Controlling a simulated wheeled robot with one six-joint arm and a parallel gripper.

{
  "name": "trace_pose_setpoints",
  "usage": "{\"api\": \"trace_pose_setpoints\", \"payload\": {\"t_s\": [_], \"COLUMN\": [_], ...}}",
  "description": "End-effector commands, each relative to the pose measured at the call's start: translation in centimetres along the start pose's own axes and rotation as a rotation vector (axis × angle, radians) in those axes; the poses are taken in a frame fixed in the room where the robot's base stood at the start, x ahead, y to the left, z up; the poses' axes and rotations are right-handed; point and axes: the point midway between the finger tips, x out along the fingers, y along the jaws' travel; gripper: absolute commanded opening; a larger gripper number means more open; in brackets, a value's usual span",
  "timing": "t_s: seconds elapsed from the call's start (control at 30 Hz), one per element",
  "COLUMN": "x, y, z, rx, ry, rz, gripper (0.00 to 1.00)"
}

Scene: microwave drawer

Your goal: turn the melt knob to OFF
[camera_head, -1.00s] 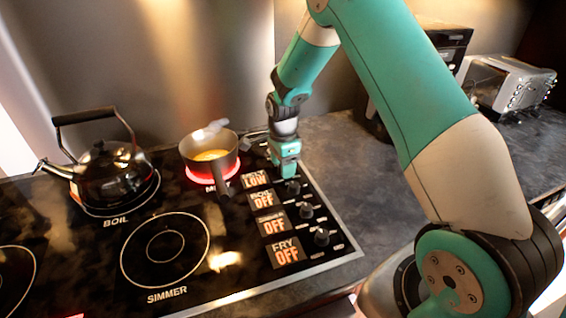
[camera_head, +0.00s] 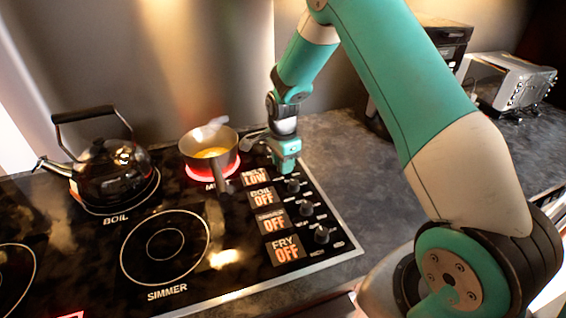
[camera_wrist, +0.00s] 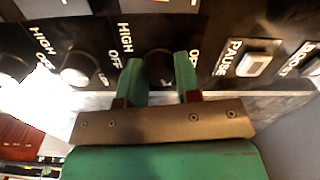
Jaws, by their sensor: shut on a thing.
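The melt knob (camera_wrist: 159,68) is a dark round knob between the two green fingers of my gripper (camera_wrist: 159,80) in the wrist view. The fingers are shut on its sides. In the head view my gripper (camera_head: 285,168) is at the far end of the knob row and hides the melt knob. The melt display (camera_head: 256,177) beside it is partly covered and reads LOW. The melt burner (camera_head: 212,183) glows red under a small pan.
The boil knob (camera_head: 293,186), simmer knob (camera_head: 306,209) and fry knob (camera_head: 321,234) stand in a row nearer me, with displays reading OFF. A kettle (camera_head: 105,175) stands on the boil burner. A toaster oven (camera_head: 508,83) is at the right on the counter (camera_head: 400,175).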

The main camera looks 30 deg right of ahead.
Motion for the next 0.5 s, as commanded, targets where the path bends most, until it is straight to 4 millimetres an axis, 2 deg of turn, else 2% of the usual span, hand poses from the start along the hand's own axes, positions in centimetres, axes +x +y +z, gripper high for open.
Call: {"api": "trace_pose_setpoints", "payload": {"t_s": [0.5], "x": [-0.02], "y": [-0.03], "z": [0.00], "rx": [-0.450], "ry": [0.000], "rz": [-0.001], "gripper": [0.07]}}
